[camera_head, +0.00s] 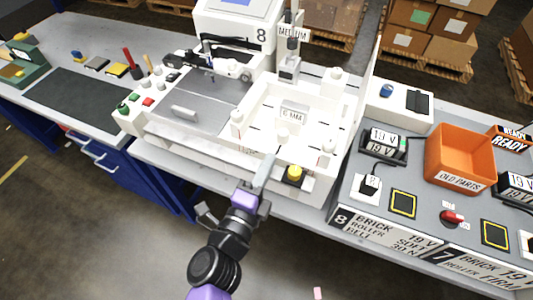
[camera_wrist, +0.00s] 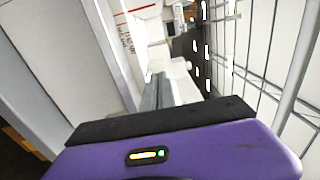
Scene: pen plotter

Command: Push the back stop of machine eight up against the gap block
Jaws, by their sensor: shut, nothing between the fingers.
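Machine eight (camera_head: 236,32) is the white machine at the top middle of the head view, with a black 8 on its housing. A white block marked 6 MM (camera_head: 292,112), likely the gap block, sits in its bed. A white upright part marked MEDIUM (camera_head: 290,65) stands behind it. I cannot tell which white part is the back stop. My gripper (camera_head: 267,158) is shut and empty at the machine's front edge, left of a yellow knob (camera_head: 294,173). Whether it touches the machine is unclear. Its grey fingers (camera_wrist: 158,90) also show in the wrist view.
A grey panel (camera_head: 184,95) and coloured buttons lie left on the machine. To the right, a grey bench holds an orange OLD PARTS bin (camera_head: 460,157), a red knob (camera_head: 452,217) and display boxes. Open floor lies in front. Boxes on pallets (camera_head: 430,30) stand behind.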

